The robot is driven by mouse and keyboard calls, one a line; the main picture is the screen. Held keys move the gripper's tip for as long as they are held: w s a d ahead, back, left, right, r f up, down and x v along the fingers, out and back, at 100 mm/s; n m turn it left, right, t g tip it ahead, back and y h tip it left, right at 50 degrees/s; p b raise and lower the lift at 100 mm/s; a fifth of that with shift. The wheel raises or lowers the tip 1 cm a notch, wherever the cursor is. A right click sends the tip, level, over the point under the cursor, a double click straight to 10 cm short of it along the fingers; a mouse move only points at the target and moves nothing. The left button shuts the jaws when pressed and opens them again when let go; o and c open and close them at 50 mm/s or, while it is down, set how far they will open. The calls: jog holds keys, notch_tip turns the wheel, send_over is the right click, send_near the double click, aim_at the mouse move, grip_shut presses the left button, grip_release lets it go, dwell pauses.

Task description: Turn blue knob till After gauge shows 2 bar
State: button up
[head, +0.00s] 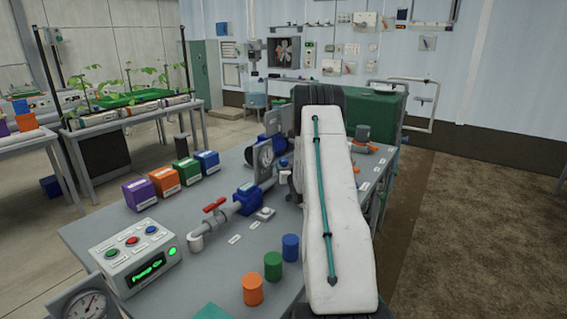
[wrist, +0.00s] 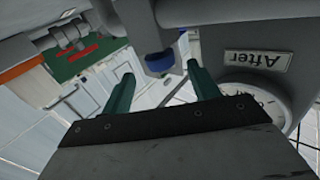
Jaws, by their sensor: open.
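The blue knob (wrist: 160,63) shows in the wrist view on the underside of a grey fitting, as the picture lies. My gripper (wrist: 160,74) is open, with one green finger on each side of the knob. I cannot tell whether either finger touches it. The After gauge (wrist: 265,88) is at the right of the wrist view, its label upside down. Its dial is partly hidden by a finger and my gripper body, and I cannot read its needle. In the head view my white arm hides my gripper and the knob.
In the head view the grey bench (head: 222,262) holds a pipe with a red lever (head: 214,205), a control box (head: 135,258) with a lit green display, and several coloured boxes and cylinders. Another gauge (head: 88,306) is at the lower left. Open floor (head: 470,220) lies to the right.

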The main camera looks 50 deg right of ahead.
aim_at(285, 163)
jog(key=x, duration=0.6)
jog(key=shift+w+d, duration=0.1)
jog(key=shift+w, duration=0.05)
jog(key=shift+c, duration=0.3)
jog(key=c, duration=0.9)
